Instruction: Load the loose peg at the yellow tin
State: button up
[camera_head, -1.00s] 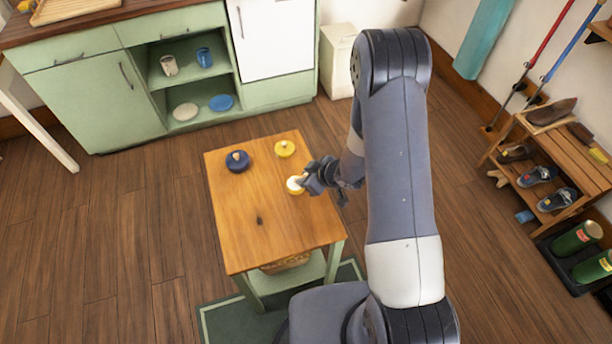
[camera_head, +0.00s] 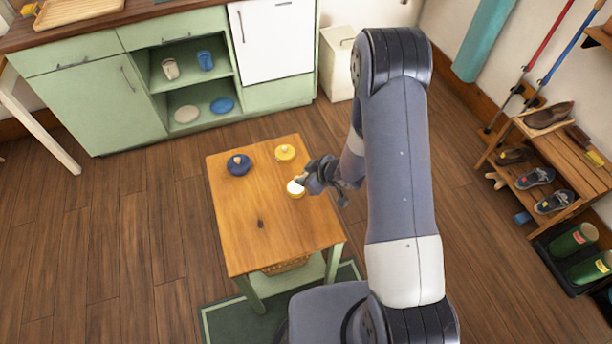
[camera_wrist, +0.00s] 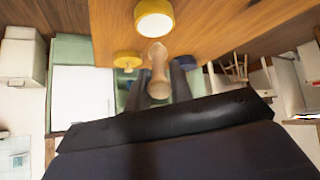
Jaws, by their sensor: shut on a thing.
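My gripper (camera_head: 306,181) is at the right side of the small wooden table (camera_head: 255,215), low beside a yellow tin with a pale top (camera_head: 295,189). In the wrist view the gripper (camera_wrist: 160,90) is shut on a light wooden peg (camera_wrist: 158,64). The peg's rounded end is just below the pale-topped yellow tin (camera_wrist: 154,20) in that picture; I cannot tell whether they touch. A second yellow tin (camera_head: 285,152) with a small knob-like piece on it stands farther back. A dark blue tin (camera_head: 238,166) with a similar piece stands at the back left.
A shoe rack (camera_head: 552,160) and green boots (camera_head: 573,240) are at the right. Wooden floor (camera_head: 120,220) is open on the left.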

jog(key=shift+r+p, duration=1.8)
jog(key=shift+r, duration=0.5)
